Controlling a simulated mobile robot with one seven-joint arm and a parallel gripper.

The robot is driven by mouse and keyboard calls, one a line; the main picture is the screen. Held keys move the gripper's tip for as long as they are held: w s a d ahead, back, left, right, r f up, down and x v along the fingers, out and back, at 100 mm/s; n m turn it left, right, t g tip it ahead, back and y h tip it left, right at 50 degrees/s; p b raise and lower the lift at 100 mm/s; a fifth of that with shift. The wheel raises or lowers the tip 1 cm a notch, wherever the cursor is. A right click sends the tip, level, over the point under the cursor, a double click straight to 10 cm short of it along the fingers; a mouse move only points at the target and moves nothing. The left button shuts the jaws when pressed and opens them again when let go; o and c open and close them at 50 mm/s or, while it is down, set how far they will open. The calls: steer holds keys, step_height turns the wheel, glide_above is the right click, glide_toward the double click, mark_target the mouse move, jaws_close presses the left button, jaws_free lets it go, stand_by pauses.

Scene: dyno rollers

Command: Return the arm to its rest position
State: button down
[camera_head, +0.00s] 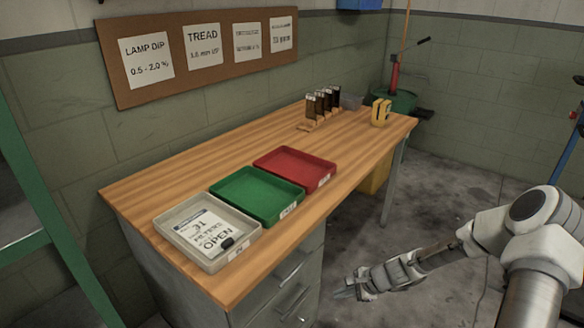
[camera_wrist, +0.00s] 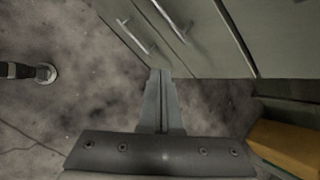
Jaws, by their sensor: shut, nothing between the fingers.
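My gripper (camera_head: 345,293) is low at the right of the workbench, beside the grey drawer cabinet and below the tabletop. My arm reaches in from the right edge of the head view. In the wrist view my gripper's fingers (camera_wrist: 162,75) are together with nothing between them. They point toward the grey drawers (camera_wrist: 165,25) with their metal handles. From these views I cannot tell whether the fingertips touch the cabinet.
The wooden bench (camera_head: 225,165) holds a grey tray (camera_head: 175,237) with cards and a dark object, a green tray (camera_head: 257,215) and a red tray (camera_head: 325,180). A yellow container (camera_head: 375,177) stands under the bench. Bare floor (camera_head: 440,190) lies right of the bench.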

steer(key=s+a+r+n+h, duration=0.15)
steer(key=s+r+n, duration=0.35)
steer(key=r, duration=0.9)
steer(key=s+d+r+n+h, duration=0.1)
steer(key=s+r+n+h, duration=0.2)
steer(key=r+n, duration=0.7)
steer(key=s+r+n+t+h, duration=0.2)
steer(key=s+r, duration=1.4)
steer(key=s, duration=0.2)
step_height(320, 180, up, 20)
steer(key=p, duration=2)
steer(key=shift+d, duration=0.25)
